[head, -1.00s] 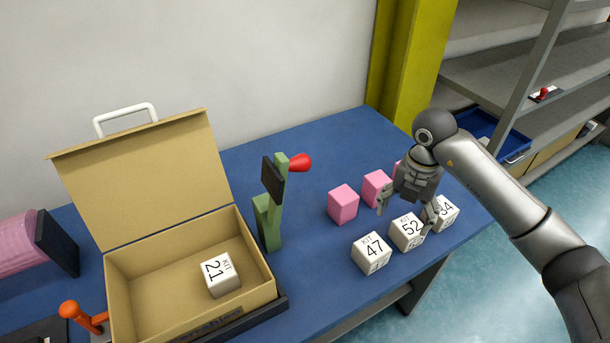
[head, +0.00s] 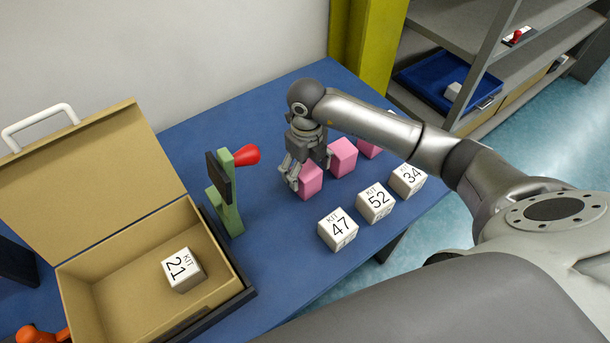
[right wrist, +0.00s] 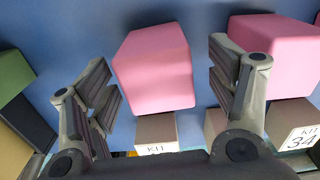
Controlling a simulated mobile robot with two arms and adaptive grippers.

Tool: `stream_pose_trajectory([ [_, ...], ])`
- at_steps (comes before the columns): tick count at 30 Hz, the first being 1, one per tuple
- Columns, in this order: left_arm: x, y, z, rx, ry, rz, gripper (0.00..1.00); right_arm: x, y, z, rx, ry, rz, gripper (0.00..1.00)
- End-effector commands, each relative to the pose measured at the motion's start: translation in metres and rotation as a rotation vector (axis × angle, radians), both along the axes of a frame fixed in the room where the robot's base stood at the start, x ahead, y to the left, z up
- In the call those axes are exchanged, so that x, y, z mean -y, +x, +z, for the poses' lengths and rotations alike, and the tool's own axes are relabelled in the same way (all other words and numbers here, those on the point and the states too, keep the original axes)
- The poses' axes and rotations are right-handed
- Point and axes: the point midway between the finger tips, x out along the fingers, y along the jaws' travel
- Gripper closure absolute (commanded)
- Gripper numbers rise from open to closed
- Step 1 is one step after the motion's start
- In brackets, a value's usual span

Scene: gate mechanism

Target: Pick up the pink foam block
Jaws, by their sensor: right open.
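Three pink foam blocks stand in a row on the blue table. The nearest-left pink block (head: 311,184) is partly hidden by my right gripper (head: 309,170); the middle pink block (head: 342,158) and the far pink block (head: 368,151) stand to its right. My right gripper is open, pointing down over the left pink block. In the right wrist view, that pink block (right wrist: 155,70) shows between the spread fingers, and I see no grip on it. Another pink block (right wrist: 272,52) shows at the right, partly behind a finger. My left gripper is not in view.
White kit cubes 47 (head: 338,229), 52 (head: 375,203) and 34 (head: 407,179) stand in front of the pink blocks. A green lever stand with a red knob (head: 246,155) is left of my gripper. An open box (head: 75,275) holds cube 21 (head: 183,269).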

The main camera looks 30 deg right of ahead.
Motion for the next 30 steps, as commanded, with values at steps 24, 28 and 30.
stream_pose_trajectory([
  [24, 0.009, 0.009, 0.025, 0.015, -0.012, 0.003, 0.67, -0.003, -0.004, -0.051, -0.001, 0.000, 0.000, 0.41],
  [28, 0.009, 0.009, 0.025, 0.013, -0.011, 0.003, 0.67, -0.003, -0.004, -0.051, -0.001, 0.000, 0.000, 0.56],
  [30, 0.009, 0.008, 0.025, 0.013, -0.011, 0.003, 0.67, -0.003, -0.004, -0.051, -0.001, 0.000, 0.000, 0.57],
])
